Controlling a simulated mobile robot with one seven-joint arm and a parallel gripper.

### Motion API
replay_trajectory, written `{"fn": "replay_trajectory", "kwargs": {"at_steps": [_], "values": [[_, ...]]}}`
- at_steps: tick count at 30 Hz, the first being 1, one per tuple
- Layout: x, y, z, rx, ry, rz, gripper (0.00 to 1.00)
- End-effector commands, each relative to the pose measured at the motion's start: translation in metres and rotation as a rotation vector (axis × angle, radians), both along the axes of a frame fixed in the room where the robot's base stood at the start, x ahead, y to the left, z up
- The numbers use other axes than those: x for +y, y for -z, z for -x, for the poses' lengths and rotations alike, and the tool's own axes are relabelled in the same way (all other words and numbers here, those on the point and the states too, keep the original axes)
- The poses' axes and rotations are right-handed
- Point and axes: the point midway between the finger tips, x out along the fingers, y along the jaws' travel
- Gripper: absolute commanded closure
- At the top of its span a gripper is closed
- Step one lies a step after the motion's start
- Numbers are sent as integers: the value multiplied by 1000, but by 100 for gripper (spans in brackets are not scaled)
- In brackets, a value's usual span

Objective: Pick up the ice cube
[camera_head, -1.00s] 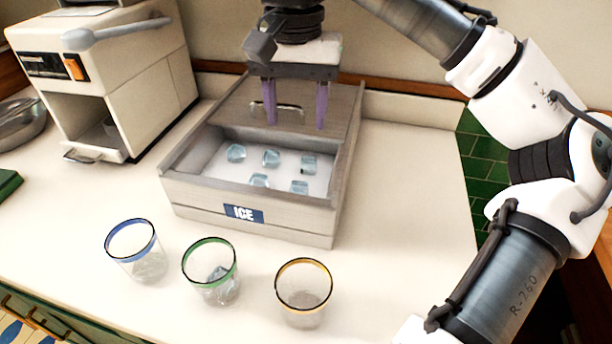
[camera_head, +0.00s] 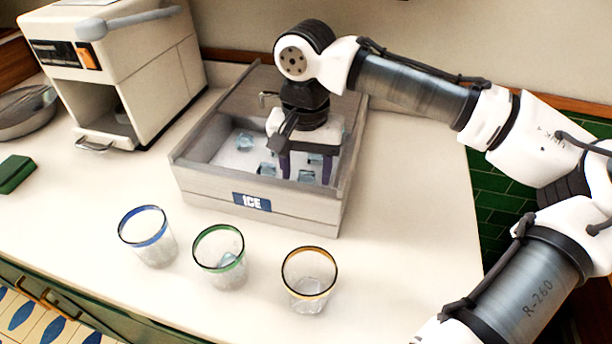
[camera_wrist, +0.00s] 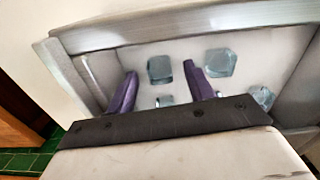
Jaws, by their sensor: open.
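Several pale blue ice cubes lie on the white floor of the grey ice bin (camera_head: 205,187), among them one at the left (camera_head: 244,141) and one near the front wall (camera_head: 306,177). My gripper (camera_head: 307,173) is open and points down into the bin's right half, its purple fingers low among the cubes. In the wrist view, one ice cube (camera_wrist: 160,68) shows between the fingertips, and another (camera_wrist: 165,101) is partly hidden by the gripper body. A third cube (camera_wrist: 220,62) lies just outside the right finger. No cube is visibly gripped.
A cream machine (camera_head: 125,75) stands at the left. The bin walls closely surround my gripper. The counter at right is clear.

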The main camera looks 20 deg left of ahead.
Motion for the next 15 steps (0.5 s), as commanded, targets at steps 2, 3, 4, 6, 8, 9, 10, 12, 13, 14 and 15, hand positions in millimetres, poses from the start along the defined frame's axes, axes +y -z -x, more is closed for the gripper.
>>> {"fn": "replay_trajectory", "kwargs": {"at_steps": [2,3,4,6,8,9,10,12,13,14,15], "values": [[0,4,0,-1,1,-1,47],[0,4,0,-1,1,-1,47],[0,4,0,-1,1,-1,47],[0,4,0,-1,1,-1,47],[0,4,0,-1,1,-1,47],[0,4,0,-1,1,-1,52],[0,4,0,-1,1,-1,56],[0,4,0,-1,1,-1,66],[0,4,0,-1,1,-1,70],[0,4,0,-1,1,-1,73],[0,4,0,-1,1,-1,79]]}}
